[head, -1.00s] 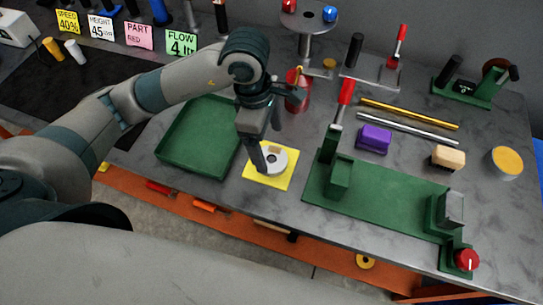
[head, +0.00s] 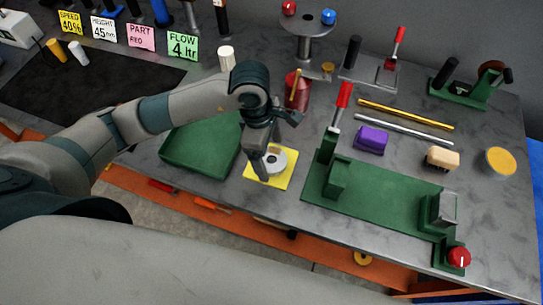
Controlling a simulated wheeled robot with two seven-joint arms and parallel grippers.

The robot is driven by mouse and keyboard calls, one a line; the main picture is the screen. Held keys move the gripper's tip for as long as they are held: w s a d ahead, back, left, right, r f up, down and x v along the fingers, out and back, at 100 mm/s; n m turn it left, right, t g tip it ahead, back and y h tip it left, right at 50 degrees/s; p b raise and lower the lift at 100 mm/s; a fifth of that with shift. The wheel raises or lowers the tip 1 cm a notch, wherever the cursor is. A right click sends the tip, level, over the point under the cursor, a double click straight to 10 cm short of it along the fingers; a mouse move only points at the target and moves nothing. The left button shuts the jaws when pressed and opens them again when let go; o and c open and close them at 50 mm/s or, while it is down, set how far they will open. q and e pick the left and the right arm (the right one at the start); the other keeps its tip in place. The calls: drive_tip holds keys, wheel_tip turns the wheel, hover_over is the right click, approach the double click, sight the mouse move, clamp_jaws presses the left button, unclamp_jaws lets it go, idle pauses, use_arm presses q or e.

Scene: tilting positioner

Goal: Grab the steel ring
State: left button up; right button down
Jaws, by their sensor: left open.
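The steel ring (head: 277,161) is a pale grey disc with a hole, lying on a yellow square (head: 283,181) on the grey table. My left gripper (head: 263,173) points down at the ring's left side, with its fingers partly over the ring. It is open. Whether a finger touches the ring or stands in its hole I cannot tell. The ring's left part is hidden behind the fingers. My right gripper is not in view.
A green tray (head: 190,160) lies left of the yellow square. A green fixture plate (head: 385,205) with a red-handled clamp (head: 343,97) stands to the right. A red cup (head: 297,92) stands behind my gripper. A purple block (head: 371,139) lies farther right.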

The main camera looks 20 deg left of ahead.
use_arm(q)
drive_tip(key=shift+d+f, duration=0.1)
drive_tip(key=shift+f, duration=0.5)
drive_tip(key=c, duration=1.8)
